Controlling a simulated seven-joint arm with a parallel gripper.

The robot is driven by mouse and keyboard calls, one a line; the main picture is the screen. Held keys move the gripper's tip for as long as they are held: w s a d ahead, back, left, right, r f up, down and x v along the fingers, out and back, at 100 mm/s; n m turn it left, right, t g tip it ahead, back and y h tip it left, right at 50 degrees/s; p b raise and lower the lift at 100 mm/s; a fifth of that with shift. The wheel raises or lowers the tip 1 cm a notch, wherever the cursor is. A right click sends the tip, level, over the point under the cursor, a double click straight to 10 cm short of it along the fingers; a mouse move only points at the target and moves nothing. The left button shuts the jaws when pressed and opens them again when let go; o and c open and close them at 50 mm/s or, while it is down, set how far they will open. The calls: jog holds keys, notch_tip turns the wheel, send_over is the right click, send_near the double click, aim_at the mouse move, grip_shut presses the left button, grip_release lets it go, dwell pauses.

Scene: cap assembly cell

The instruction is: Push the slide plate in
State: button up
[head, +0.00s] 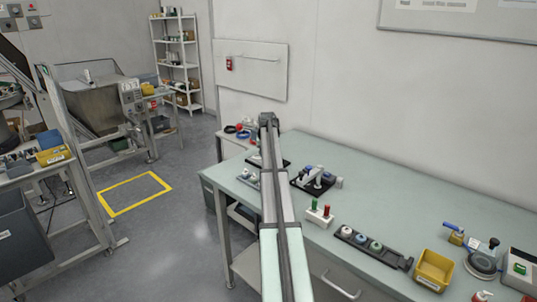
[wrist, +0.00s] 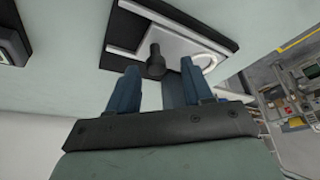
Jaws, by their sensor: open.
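The slide plate (wrist: 186,46) shows in the wrist view as a pale plate on a black base (wrist: 122,35). A dark upright knob (wrist: 155,60) stands on it. My gripper (wrist: 160,66) is open, with blue fingers pointing toward the plate. The knob appears between the fingertips in the picture; I cannot tell whether they touch it or how deep they reach. A pale ring-shaped mark or opening shows at the plate's right end, partly hidden by a finger. In the head view my arm hides the gripper and most of this fixture; a dark base edge (head: 284,162) shows beside the arm.
On the bench (head: 390,207), a dark fixture with pale blocks (head: 313,179) stands right of my arm. Nearer are a block with red and green pegs (head: 320,214), a rail with several round parts (head: 373,246) and a yellow bin (head: 433,270). The bench's back right is clear.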

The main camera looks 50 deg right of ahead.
jog(key=v, duration=1.3)
jog(key=shift+r, duration=0.3)
